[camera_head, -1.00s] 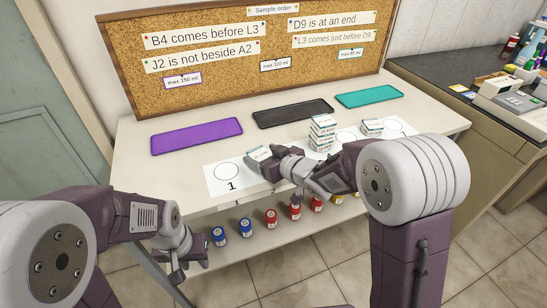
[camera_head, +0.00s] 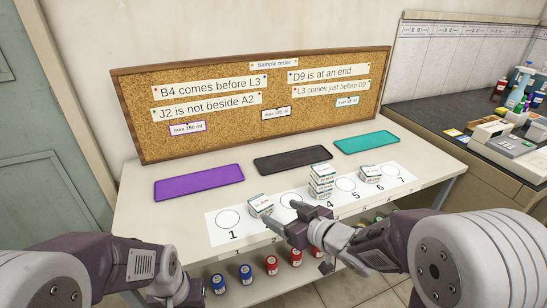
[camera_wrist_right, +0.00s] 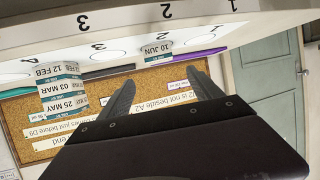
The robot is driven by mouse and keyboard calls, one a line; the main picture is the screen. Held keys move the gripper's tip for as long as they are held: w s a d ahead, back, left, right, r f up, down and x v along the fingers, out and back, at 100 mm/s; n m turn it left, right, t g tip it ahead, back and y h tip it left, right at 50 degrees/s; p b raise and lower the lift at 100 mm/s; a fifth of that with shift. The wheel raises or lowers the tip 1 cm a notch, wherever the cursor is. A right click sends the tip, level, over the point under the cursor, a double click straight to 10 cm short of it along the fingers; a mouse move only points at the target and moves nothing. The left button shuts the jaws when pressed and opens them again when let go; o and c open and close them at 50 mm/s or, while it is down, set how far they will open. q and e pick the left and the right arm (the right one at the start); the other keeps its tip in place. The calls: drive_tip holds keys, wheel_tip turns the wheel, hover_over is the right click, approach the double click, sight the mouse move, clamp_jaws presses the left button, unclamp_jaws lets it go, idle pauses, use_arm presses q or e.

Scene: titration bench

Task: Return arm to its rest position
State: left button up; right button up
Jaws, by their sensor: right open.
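My right gripper (camera_head: 285,215) is open and empty over the front of the numbered sheet (camera_head: 213,238), near circle 3. Its two fingers (camera_wrist_right: 163,90) show apart in the right wrist view, with nothing between them. A small white box (camera_head: 260,206) lies by position 2, left of the fingers. It also shows in the right wrist view (camera_wrist_right: 157,47), labelled 10 JUN. A stack of several boxes (camera_head: 321,182) stands around position 4, behind the right gripper. My left gripper (camera_head: 182,294) is low at the bottom edge, in front of the table and partly cut off.
Another box (camera_head: 370,173) lies near position 6. Purple (camera_head: 199,183), black (camera_head: 291,160) and teal (camera_head: 366,142) trays lie along the back, below the corkboard (camera_head: 250,104). Coloured bottles (camera_head: 246,274) stand on a shelf below the tabletop. The right-hand counter (camera_head: 440,115) holds equipment.

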drive_tip(key=s+d+f+m+g+h, duration=0.35)
drive_tip(key=d+f+m+h, duration=0.35)
drive_tip(key=d, duration=0.4)
drive_tip(key=s+f+g, duration=0.6)
drive_tip(key=s, duration=0.6)
wheel_tip(320, 180, up, 18)
drive_tip(key=s+p, duration=0.1)
drive_tip(key=p, duration=1.7)
drive_tip(key=shift+s+d+g, duration=0.35)
drive_tip(key=shift+s, duration=0.05)
drive_tip(key=shift+f, duration=0.1)
